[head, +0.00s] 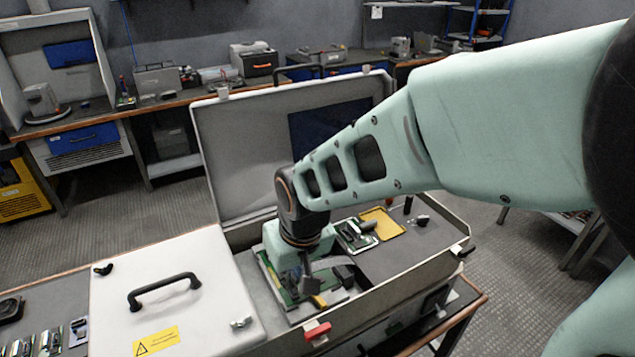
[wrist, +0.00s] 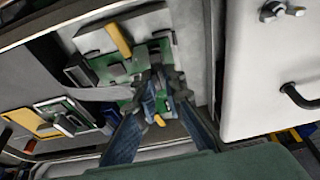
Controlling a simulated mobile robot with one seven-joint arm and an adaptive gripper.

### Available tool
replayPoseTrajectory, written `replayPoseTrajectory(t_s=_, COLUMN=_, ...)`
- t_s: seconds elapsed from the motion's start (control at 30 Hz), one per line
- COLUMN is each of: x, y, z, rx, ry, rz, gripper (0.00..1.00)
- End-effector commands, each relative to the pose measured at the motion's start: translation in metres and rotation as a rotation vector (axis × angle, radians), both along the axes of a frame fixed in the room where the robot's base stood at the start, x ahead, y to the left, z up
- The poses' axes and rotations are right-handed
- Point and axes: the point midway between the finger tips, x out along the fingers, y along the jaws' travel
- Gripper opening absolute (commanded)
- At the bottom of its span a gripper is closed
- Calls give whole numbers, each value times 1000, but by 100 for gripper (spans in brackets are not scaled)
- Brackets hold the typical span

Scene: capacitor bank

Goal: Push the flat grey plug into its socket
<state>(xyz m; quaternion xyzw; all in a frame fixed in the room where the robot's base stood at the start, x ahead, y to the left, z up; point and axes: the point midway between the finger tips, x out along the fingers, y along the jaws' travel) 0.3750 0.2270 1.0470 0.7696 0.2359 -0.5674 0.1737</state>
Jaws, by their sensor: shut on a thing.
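My gripper (head: 306,284) points down into the open case, low over a green circuit board (head: 268,272). In the wrist view its two blue-grey fingers close together (wrist: 165,88) over the same board (wrist: 107,70). A flat grey ribbon cable (head: 328,262) runs to the fingertips from the right; it also shows in the wrist view (wrist: 98,93). The gripper is shut on the flat grey plug at the cable's end. The plug itself is mostly hidden by the fingers. The socket cannot be made out, and I cannot tell whether the plug touches it.
A yellow piece (head: 319,300) stands on the board beside the gripper. A second green board (head: 352,236) and a yellow tray (head: 383,223) lie farther back. The case wall with a red latch (head: 317,331) is in front. A white cover with a black handle (head: 164,288) is at left.

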Motion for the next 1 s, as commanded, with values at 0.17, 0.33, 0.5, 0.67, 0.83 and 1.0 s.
replayPoseTrajectory(t_s=0.17, x=0, y=0, z=-5, rx=0, ry=0, rz=0, gripper=0)
replayPoseTrajectory(t_s=0.33, x=0, y=0, z=-8, rx=0, ry=0, rz=0, gripper=0)
replayPoseTrajectory(t_s=0.5, x=0, y=0, z=-11, rx=0, ry=0, rz=0, gripper=0)
replayPoseTrajectory(t_s=0.67, x=0, y=0, z=-10, rx=0, ry=0, rz=0, gripper=14)
replayPoseTrajectory(t_s=0.83, x=0, y=0, z=-10, rx=0, ry=0, rz=0, gripper=30)
replayPoseTrajectory(t_s=1.0, x=0, y=0, z=-10, rx=0, ry=0, rz=0, gripper=30)
